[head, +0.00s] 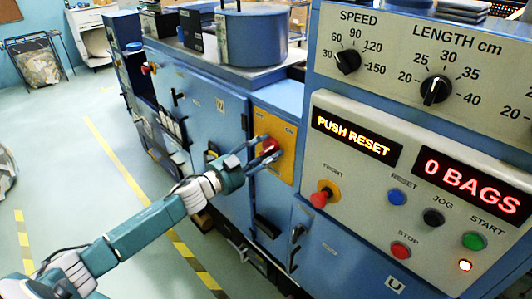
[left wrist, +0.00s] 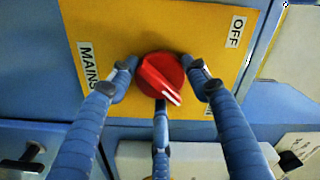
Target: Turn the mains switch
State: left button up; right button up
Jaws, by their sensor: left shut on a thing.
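The mains switch (left wrist: 158,72) is a round red knob on a yellow plate (left wrist: 150,25) marked MAINS and OFF. Its white pointer line slants to the lower right in the left wrist view, away from the OFF label (left wrist: 236,32). Another label is mostly hidden behind a finger. In the head view the switch (head: 270,146) sits on the front of the blue machine. My left gripper (head: 259,150) is shut on the knob, with fingers on both sides and one below, also seen in the left wrist view (left wrist: 160,84). My right gripper is out of view.
The control panel (head: 355,200) on the right reads PUSH RESET and 0 BAGS, with several buttons and dials. Blue cabinet doors (head: 205,110) lie left of the switch.

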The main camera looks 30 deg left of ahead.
pick_arm(q)
jog(key=shift+a+f+m, duration=0.15)
jog(key=shift+m, duration=0.35)
jog(key=o, duration=1.2)
jog(key=shift+c, duration=0.2)
jog(key=v, duration=1.2)
